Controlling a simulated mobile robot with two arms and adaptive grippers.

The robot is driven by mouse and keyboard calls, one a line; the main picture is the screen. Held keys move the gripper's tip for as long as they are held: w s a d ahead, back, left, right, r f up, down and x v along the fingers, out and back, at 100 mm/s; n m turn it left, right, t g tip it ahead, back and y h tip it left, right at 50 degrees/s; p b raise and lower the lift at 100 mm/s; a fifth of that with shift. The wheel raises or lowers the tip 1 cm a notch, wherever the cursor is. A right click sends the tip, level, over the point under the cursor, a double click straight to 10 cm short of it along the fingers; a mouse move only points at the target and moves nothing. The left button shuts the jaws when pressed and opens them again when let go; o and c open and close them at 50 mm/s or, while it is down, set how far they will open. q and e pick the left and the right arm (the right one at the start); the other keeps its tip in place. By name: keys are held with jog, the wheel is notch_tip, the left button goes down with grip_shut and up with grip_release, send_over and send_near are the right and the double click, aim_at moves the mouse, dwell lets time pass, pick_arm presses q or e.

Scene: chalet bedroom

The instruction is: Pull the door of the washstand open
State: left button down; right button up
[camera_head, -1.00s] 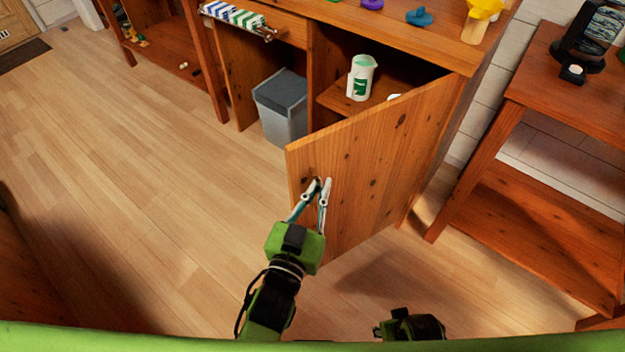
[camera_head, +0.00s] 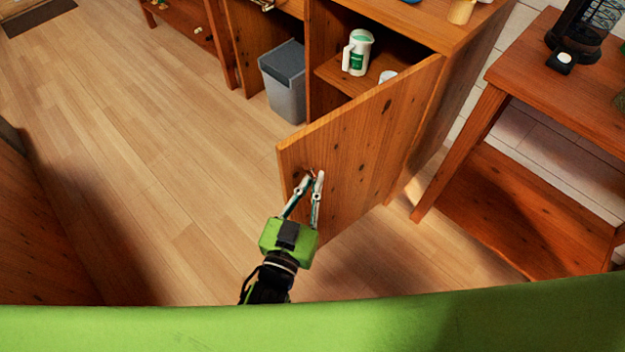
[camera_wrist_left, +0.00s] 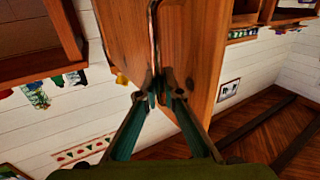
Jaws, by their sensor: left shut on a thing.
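The washstand (camera_head: 455,38) is a wooden cabinet at the upper middle of the head view. Its door (camera_head: 375,140) stands swung out wide, and the inside shelf is exposed. My left gripper (camera_head: 312,178) is shut at the door's outer face near its free edge, where the handle is. The fingers mostly hide the handle. In the left wrist view the fingertips (camera_wrist_left: 160,90) meet against the wooden door (camera_wrist_left: 190,50). My right gripper is not in view.
A white and green jug (camera_head: 357,52) and a small white item (camera_head: 387,76) stand on the inside shelf. A grey bin (camera_head: 284,82) stands in the open compartment to the left. A wooden side table (camera_head: 545,80) stands close on the right. The floor at left is clear.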

pick_arm(q)
jog(key=c, duration=2.5)
grip_release()
jog(key=v, duration=1.2)
jog(key=shift+a, duration=0.1)
